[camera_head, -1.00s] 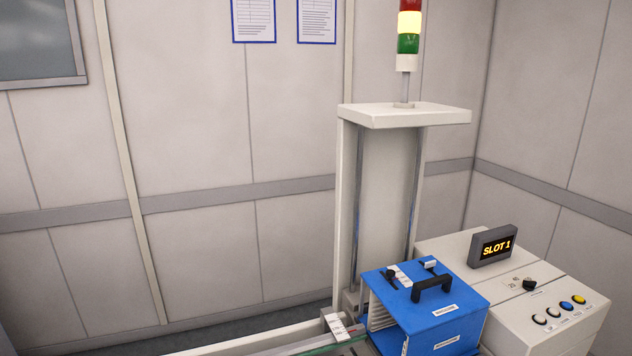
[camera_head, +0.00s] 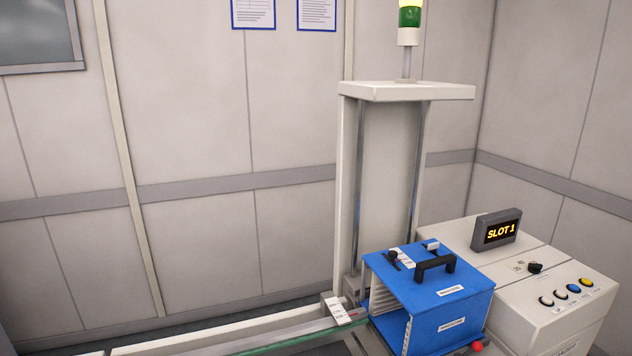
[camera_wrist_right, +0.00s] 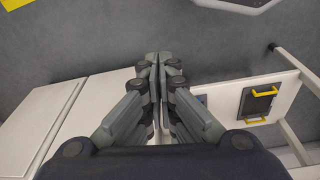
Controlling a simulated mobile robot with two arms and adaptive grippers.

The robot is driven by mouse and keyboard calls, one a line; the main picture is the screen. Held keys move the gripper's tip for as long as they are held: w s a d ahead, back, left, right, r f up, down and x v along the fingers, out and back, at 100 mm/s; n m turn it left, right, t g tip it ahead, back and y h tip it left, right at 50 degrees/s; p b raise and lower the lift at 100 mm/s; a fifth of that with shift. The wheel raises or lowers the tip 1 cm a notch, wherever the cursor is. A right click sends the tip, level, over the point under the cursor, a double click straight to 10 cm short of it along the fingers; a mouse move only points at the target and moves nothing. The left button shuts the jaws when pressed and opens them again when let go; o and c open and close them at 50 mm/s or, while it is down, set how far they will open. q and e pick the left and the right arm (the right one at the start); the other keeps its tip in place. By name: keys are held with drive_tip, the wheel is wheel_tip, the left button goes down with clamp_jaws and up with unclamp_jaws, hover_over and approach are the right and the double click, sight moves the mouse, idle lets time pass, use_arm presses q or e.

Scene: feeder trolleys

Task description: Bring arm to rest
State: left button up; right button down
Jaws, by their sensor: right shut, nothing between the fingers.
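My right gripper (camera_wrist_right: 158,62) shows in the right wrist view. Its two fingers are together and nothing is between them. It hangs above the grey floor and the edge of white panels, touching nothing that I can see. No gripper or arm of mine shows in the head view, so my left gripper is out of sight.
A blue slotted box (camera_head: 432,287) with a black handle stands by a white column (camera_head: 385,180). A display (camera_head: 496,230) reading SLOT 1 sits on a white cabinet (camera_head: 560,270) with several buttons. In the wrist view, a white frame (camera_wrist_right: 220,97) carries a yellow-handled dark plate (camera_wrist_right: 258,102).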

drive_tip(key=s+d+f+g+b, duration=0.1)
drive_tip(key=s+f+b, duration=0.3)
drive_tip(key=s+f, duration=1.1)
wheel_tip(320, 180, down, 4)
drive_tip(key=shift+s+d+r, duration=0.2)
drive_tip(key=shift+s+d, duration=0.15)
drive_tip(key=shift+d, duration=0.55)
